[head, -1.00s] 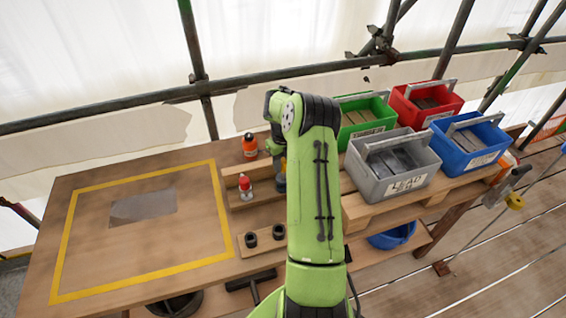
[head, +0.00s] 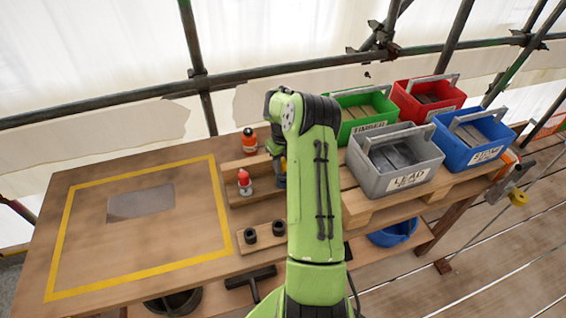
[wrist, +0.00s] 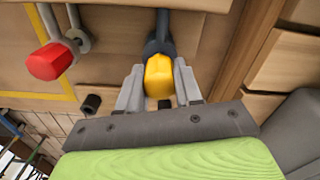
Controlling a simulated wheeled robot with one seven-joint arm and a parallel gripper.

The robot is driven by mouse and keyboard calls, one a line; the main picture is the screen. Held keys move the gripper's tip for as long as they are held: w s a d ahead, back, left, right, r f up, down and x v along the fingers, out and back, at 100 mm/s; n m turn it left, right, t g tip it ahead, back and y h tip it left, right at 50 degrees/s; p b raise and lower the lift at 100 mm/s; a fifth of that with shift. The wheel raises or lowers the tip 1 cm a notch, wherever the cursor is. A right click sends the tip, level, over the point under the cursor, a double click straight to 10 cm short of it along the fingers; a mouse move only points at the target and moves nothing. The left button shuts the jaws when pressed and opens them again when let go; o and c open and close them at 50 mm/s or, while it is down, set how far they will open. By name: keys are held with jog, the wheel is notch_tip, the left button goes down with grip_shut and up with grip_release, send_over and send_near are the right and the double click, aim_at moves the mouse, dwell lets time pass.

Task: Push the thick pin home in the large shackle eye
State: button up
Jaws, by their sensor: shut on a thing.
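In the wrist view my gripper (wrist: 158,92) is shut on the yellow head of a pin (wrist: 158,74), with one finger on each side. The yellow head meets a thick dark grey shackle eye (wrist: 159,42) at the wooden rack. How deep the pin sits in the eye is hidden by its head. A second pin with a red head (wrist: 47,62) sits in a thinner, lighter grey shackle (wrist: 76,38) to the left; the red head also shows in the head view (head: 244,177). In the head view my arm hides most of the gripper and the large shackle.
Two black rings (head: 250,236) sit on a wooden block in front. Grey (head: 395,175), green, red and blue crates stand at right. The yellow-taped area (head: 140,240) holds only a grey patch.

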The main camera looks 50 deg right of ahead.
jog(key=shift+f+b, duration=0.7)
jog(key=shift+f, duration=0.2)
jog(key=o, duration=1.2)
jog(key=shift+c, duration=0.2)
notch_tip(320, 180, up, 16)
jog(key=p, duration=0.2)
jog(key=shift+f, duration=0.15)
